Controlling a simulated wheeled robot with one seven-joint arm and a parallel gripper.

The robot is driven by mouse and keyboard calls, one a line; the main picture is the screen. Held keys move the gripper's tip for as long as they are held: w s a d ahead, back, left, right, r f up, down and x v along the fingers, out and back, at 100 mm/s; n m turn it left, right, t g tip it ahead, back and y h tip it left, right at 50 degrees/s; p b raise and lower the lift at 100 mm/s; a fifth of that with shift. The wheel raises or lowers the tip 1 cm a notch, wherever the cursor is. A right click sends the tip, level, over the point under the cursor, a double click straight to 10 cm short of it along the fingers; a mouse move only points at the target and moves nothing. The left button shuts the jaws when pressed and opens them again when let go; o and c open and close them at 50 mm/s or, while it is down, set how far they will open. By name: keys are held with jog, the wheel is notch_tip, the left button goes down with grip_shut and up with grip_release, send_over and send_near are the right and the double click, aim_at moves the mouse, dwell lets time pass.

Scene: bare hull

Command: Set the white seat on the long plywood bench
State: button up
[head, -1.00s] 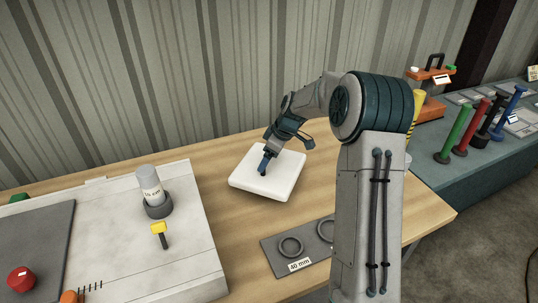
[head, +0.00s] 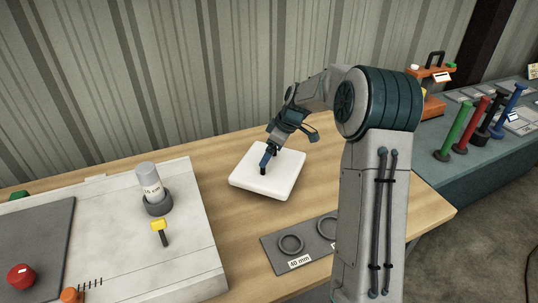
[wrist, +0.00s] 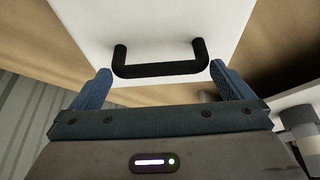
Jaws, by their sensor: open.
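The white seat (head: 285,175) is a square white slab with a black bar handle (wrist: 160,69) on top. It lies flat on the light wooden bench (head: 232,222), which looks like the long plywood one. My gripper (head: 267,161) is above the seat, pointing down at it. In the wrist view its two blue fingers are open, one beyond each end of the handle. No grip on the handle shows, and a gap to the fingers is visible. The far side of the seat is partly hidden behind my gripper in the head view.
A pale panel with a grey cylinder (head: 150,182) and a yellow-headed tool (head: 159,230) is at left. A grey plate with rings (head: 290,245) lies in front. A teal table (head: 465,172) with coloured posts is at right. Bare wood surrounds the seat.

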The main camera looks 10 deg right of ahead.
jog(key=v, duration=0.8)
jog(key=s+a+r+m+h+b, duration=0.1)
jog(key=s+r, duration=0.1)
jog(key=s, duration=0.3)
jog(key=s+a+r+m, duration=0.2)
jog(key=s, duration=0.2)
jog(key=s+f+m+h, duration=0.1)
jog(key=s+m, duration=0.3)
jog(key=s, duration=0.8)
jog(key=s+f+m+h, duration=0.1)
jog(key=s+f+m, duration=0.2)
jog(key=s, duration=1)
jog(key=shift+a+m+t+h, duration=0.25)
jog(key=shift+m+t+h, duration=0.05)
jog(key=shift+m, duration=0.3)
jog(key=shift+r, duration=0.1)
